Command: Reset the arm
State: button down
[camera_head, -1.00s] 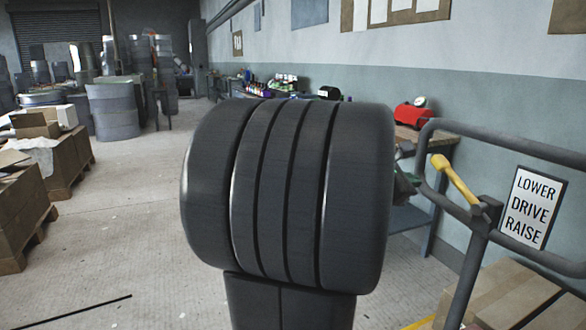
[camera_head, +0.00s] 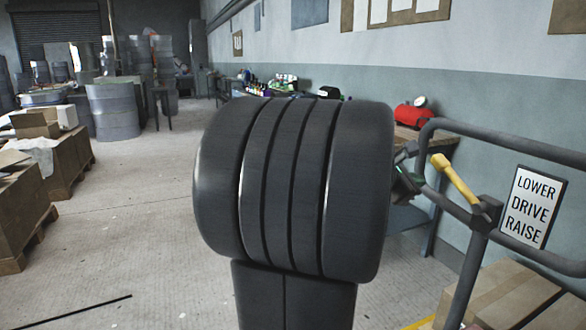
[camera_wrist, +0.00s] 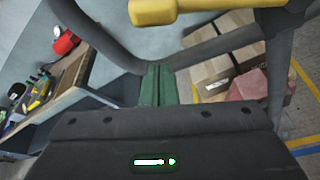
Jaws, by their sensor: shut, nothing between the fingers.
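My arm (camera_head: 290,190) fills the middle of the head view as large dark rounded links, folded close to the camera. My gripper shows in the wrist view as two green fingers (camera_wrist: 157,84) pressed together, shut and empty. In the head view the arm hides most of the gripper; only a small part of the wrist end shows at the arm's right edge, close to the grey railing. The yellow-handled lever (camera_head: 455,178) is on that railing, and its yellow handle also crosses the top of the wrist view (camera_wrist: 165,11).
The grey tubular railing (camera_head: 505,141) with a LOWER DRIVE RAISE sign (camera_head: 531,207) stands at right. Cardboard boxes (camera_head: 505,295) lie below it. A workbench with a red tank (camera_head: 412,117) runs along the wall. Pallet boxes (camera_head: 25,205) stand left; the floor between is open.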

notch_tip(320, 180, up, 4)
jog(key=s+d+p, duration=0.1)
jog(key=d+p, duration=0.1)
jog(key=p, duration=0.1)
notch_tip(320, 180, down, 13)
jog(key=s+n+g+h+p, duration=0.1)
jog(key=n+g+p, duration=0.2)
jog(key=n+p, duration=0.3)
jog(key=shift+r+g+p, duration=0.15)
jog(key=shift+g+p, duration=0.15)
jog(key=shift+p, duration=0.8)
jog(key=shift+r, duration=0.1)
